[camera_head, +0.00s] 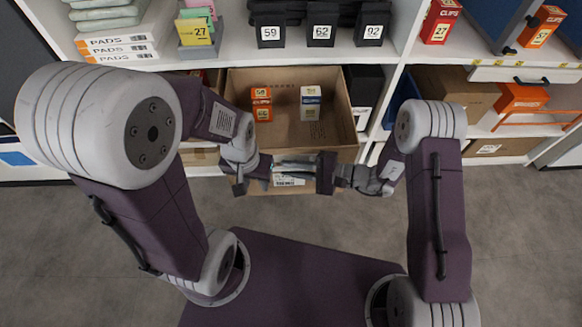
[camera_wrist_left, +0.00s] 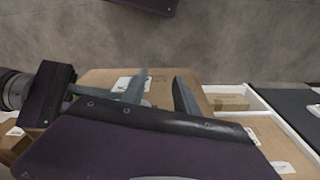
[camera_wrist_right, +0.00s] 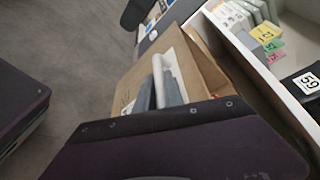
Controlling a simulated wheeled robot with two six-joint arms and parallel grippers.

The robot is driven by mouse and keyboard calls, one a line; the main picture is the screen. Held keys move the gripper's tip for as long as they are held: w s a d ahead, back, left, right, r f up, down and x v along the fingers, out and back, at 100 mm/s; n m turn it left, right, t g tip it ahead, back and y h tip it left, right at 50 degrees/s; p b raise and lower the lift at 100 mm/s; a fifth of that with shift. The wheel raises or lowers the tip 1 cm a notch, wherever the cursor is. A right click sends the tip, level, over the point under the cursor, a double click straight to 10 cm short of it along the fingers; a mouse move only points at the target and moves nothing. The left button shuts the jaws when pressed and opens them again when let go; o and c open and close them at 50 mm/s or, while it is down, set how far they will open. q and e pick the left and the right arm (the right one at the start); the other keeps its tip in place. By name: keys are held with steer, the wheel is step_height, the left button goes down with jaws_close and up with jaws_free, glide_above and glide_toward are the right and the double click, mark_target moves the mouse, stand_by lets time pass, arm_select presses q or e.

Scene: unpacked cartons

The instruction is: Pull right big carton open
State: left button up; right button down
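A large brown carton (camera_head: 275,78) with an open top stands on the lower shelf and juts out over the floor. Orange boxes (camera_head: 262,103) and pale boxes (camera_head: 310,102) stand inside it. My left gripper (camera_head: 284,172) and right gripper (camera_head: 300,162) face each other at its near wall, their fingers overlapping in the head view. In the left wrist view the left fingers (camera_wrist_left: 158,92) stand apart over the carton (camera_wrist_left: 100,78). In the right wrist view the right fingers (camera_wrist_right: 165,82) look close together beside the carton (camera_wrist_right: 205,70); whether they hold the wall is hidden.
Another brown carton (camera_head: 455,92) and an orange box (camera_head: 522,98) sit on the lower shelf at right. Black numbered bins (camera_head: 321,30) stand on the shelf above. A black box (camera_head: 364,88) is right of the open carton. Grey floor (camera_head: 330,215) in front is clear.

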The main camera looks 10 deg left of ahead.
steer(key=c, duration=1.7)
jaws_free()
steer(key=shift+p+v, duration=1.5)
steer(key=shift+v, duration=3)
